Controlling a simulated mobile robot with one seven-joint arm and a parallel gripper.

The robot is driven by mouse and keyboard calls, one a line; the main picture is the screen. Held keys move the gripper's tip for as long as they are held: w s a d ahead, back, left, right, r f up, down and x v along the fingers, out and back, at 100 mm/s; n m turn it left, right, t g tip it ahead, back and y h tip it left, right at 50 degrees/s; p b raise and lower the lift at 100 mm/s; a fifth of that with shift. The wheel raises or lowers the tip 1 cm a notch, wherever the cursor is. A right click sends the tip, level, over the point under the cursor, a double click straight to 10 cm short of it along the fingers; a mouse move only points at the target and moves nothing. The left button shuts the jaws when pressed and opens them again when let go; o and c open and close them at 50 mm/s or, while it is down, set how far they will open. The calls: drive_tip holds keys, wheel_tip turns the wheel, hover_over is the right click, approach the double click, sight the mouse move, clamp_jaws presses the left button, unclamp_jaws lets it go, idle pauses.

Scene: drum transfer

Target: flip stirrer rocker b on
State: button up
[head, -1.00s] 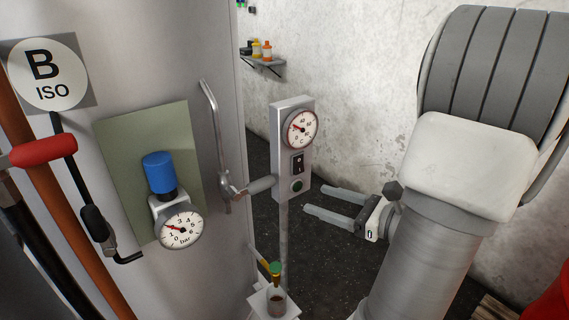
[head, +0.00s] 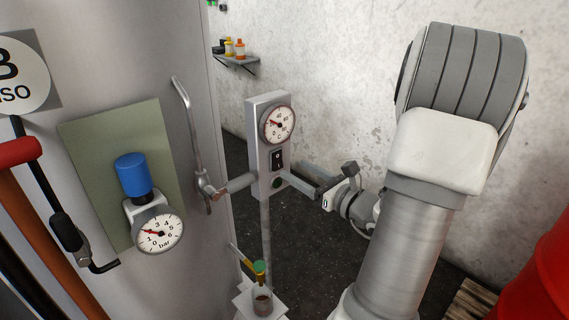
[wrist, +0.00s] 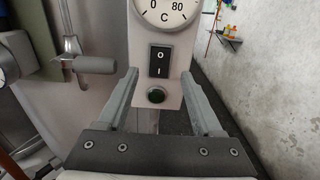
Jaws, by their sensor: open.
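The stirrer rocker (head: 277,160) is a small black switch on the front of a grey post-mounted control box (head: 256,150). It sits below a round temperature dial (head: 278,124) and above a green button (head: 277,183). In the wrist view the rocker (wrist: 160,61) shows a white O at the top and I at the bottom. My gripper (head: 300,178) is open and empty, its fingers pointing at the box. In the wrist view the fingers of my gripper (wrist: 163,85) lie to either side of the box's lower part. Whether they touch it I cannot tell.
A tank with a B ISO sign (head: 12,72), a pressure gauge (head: 160,233) and a blue cap (head: 132,175) stands left. A lever handle (head: 238,183) juts beside the box. A red drum (head: 540,270) is at right.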

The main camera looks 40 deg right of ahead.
sight(278, 160)
drive_tip(key=w, duration=0.5)
drive_tip(key=shift+w+a, duration=0.2)
drive_tip(key=shift+w, duration=0.1)
clamp_jaws()
